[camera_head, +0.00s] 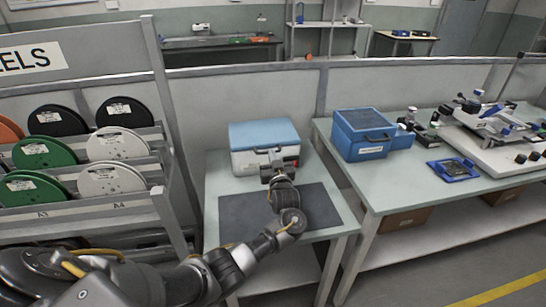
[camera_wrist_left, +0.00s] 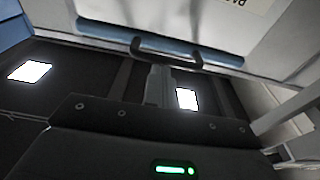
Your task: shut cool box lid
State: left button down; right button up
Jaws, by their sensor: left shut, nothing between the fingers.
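The cool box (camera_head: 247,163) has a white body and a blue lid (camera_head: 262,133). It stands at the back of the small grey table. The lid lies flat over the body, and I see no clear gap in the head view. My left gripper (camera_head: 279,163) is shut and empty at the box's front right, hiding part of the front. In the left wrist view, a dark handle (camera_wrist_left: 166,48) runs along the blue edge of the lid, close to the gripper fingers (camera_wrist_left: 157,85). I cannot tell whether they touch. My right gripper is not in view.
A dark mat (camera_head: 240,216) lies on the small table (camera_head: 216,180) before the box. A reel rack (camera_head: 150,110) stands at left. A larger table (camera_head: 400,188) at right holds a blue case (camera_head: 365,135) and a machine (camera_head: 490,120). A partition wall (camera_head: 220,95) is behind.

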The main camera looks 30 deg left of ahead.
pick_arm(q)
notch_tip(320, 180, up, 5)
jog(key=p, duration=0.5)
jog(key=s+d+f+b, duration=0.3)
jog(key=s+d+f, duration=0.3)
jog(key=s, duration=0.1)
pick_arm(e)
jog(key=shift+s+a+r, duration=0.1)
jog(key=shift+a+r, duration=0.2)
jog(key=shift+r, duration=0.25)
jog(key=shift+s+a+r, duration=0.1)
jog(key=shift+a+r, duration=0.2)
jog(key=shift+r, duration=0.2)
